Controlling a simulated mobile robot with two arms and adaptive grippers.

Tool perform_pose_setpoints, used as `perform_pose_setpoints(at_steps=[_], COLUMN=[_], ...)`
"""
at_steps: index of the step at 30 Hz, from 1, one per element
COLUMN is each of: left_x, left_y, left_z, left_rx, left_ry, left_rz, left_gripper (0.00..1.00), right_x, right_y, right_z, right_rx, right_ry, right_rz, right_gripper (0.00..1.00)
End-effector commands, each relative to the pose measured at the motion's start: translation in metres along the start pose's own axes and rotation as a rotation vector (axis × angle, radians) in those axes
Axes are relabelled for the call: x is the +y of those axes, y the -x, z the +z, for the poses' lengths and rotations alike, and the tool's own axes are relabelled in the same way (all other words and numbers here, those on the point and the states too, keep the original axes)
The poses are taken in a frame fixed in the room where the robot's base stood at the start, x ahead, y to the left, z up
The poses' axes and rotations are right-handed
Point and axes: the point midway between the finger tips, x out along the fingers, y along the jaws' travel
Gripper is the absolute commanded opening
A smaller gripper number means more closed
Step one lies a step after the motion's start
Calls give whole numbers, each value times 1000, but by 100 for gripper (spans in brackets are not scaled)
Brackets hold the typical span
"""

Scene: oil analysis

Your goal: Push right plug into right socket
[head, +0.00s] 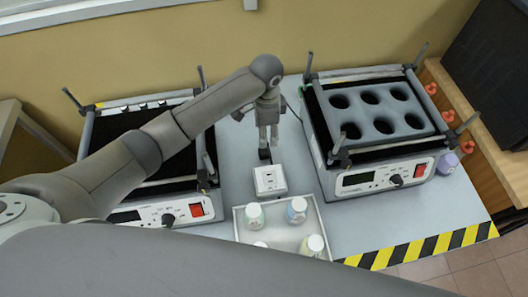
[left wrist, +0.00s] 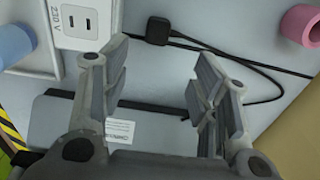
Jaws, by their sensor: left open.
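The white socket block (head: 269,179) stands on the grey table between the two devices. In the left wrist view the socket block (left wrist: 84,20) shows slots and the marking 230 V at the upper left. A black plug (head: 264,154) lies just behind the block, apart from it. In the left wrist view the plug (left wrist: 158,30) lies beyond the fingertips, with its black cable running right. My left gripper (head: 268,140) points down above the plug area. In the left wrist view my left gripper (left wrist: 162,62) is open, with nothing between its fingers. My right gripper is not in view.
A left device (head: 155,212) and a right device with a holed rack (head: 380,170) flank the socket block. A tray (head: 241,228) with several capped bottles stands in front. The wall is behind.

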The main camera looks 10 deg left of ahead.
Motion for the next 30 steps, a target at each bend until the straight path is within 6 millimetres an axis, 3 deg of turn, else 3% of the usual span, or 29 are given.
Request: perform_pose_setpoints(at_steps=[9,23,30], left_x=[1,2,7], left_y=[-45,-57,-88], left_z=[0,0,2], left_rx=[-3,-2,-4], left_ry=[1,0,1], left_rz=[3,1,3], left_gripper=[55,55,55], right_x=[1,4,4], right_y=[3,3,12], right_z=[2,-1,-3], right_rx=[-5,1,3], right_ry=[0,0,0], right_rz=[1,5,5], right_gripper=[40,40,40])
